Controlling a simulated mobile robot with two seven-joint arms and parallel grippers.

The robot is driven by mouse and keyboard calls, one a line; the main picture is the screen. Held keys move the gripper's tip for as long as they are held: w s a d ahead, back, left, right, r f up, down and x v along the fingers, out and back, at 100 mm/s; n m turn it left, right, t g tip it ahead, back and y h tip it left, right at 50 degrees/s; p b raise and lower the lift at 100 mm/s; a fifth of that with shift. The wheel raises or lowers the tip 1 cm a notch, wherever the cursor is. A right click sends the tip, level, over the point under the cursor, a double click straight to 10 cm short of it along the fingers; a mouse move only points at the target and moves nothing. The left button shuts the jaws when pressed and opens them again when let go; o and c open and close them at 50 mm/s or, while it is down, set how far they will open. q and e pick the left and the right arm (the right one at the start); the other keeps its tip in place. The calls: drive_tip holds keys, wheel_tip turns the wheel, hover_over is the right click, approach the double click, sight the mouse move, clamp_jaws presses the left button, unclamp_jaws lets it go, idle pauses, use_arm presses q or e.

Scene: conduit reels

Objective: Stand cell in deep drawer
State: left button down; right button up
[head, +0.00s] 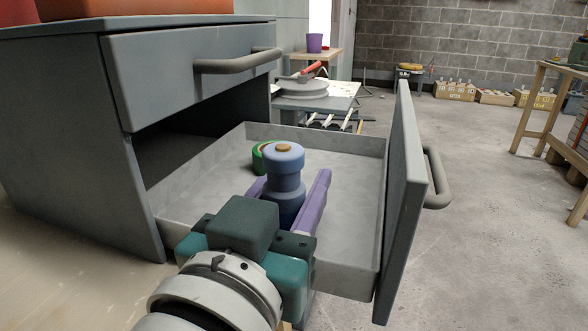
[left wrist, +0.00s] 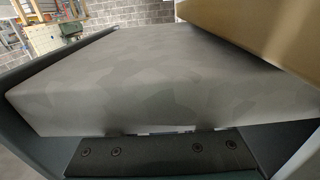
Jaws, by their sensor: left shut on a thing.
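The cell (head: 284,170) is a blue, stepped cylinder with a copper-coloured top. It is upright, between the purple fingers of my left gripper (head: 288,195), which is shut on it. The deep drawer (head: 350,185) is pulled out, with grey walls and a handled front at the right. The cell and fingers show over the drawer's inside; the gripper hides the cell's lower end, so I cannot tell whether it touches the floor. The left wrist view shows a mottled grey surface (left wrist: 160,85), but not the cell clearly. My right gripper is not in view.
A shut upper drawer with a grey handle (head: 237,62) overhangs the back left. The drawer's floor right of the gripper looks clear.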

use_arm(q)
drive_tip(key=shift+s+a+f+b, duration=0.15)
drive_tip(key=shift+f+b, duration=0.15)
drive_tip(key=shift+f, duration=0.5)
drive_tip(key=c, duration=0.6)
unclamp_jaws()
drive_tip(key=shift+o, duration=0.8)
drive_tip(key=shift+r, duration=0.1)
drive_tip(key=shift+r+p, duration=0.6)
drive_tip(key=shift+p, duration=0.35)
drive_tip(key=shift+r+b+v, duration=0.1)
drive_tip(key=shift+b+v, duration=0.75)
drive_tip(key=shift+v, duration=2.05)
drive_tip(key=shift+r+b+v, duration=0.15)
drive_tip(key=shift+b+v, duration=0.65)
drive_tip(key=shift+v, duration=2.15)
